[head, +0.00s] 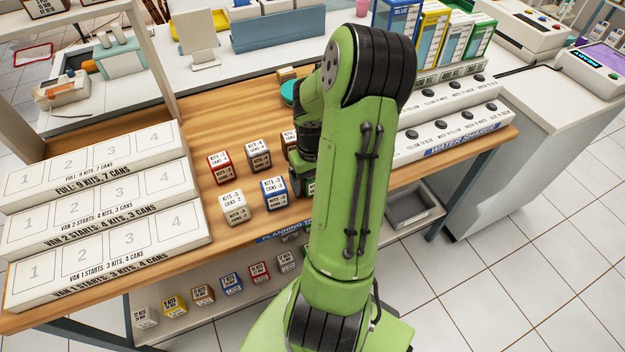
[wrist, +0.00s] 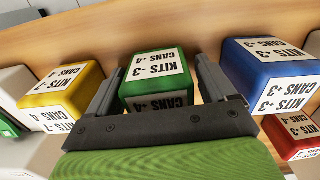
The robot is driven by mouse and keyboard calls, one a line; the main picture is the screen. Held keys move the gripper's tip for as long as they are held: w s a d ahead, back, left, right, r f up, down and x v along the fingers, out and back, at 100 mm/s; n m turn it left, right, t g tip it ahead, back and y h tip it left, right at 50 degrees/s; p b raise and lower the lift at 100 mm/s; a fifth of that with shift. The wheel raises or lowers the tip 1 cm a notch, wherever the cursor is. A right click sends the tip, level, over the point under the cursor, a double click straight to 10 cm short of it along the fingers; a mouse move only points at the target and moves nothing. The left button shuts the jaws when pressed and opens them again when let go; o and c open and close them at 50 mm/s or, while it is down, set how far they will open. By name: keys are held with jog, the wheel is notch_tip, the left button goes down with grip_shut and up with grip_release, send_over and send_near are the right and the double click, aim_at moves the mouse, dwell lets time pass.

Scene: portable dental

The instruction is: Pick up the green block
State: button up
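In the head view my gripper (head: 305,183) is low over the wooden table, and only a sliver of the green block (head: 311,189) shows behind my arm.
A blue block (wrist: 270,62) stands right of the green one and a yellow block (wrist: 62,88) left. A red block (wrist: 293,135) is nearby. In the head view the table (head: 240,110) also holds white numbered trays (head: 100,215) left and a water shaker panel (head: 455,130) right.

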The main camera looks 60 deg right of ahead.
jog(key=c, duration=0.9)
notch_tip(320, 180, up, 10)
jog(key=p, duration=0.3)
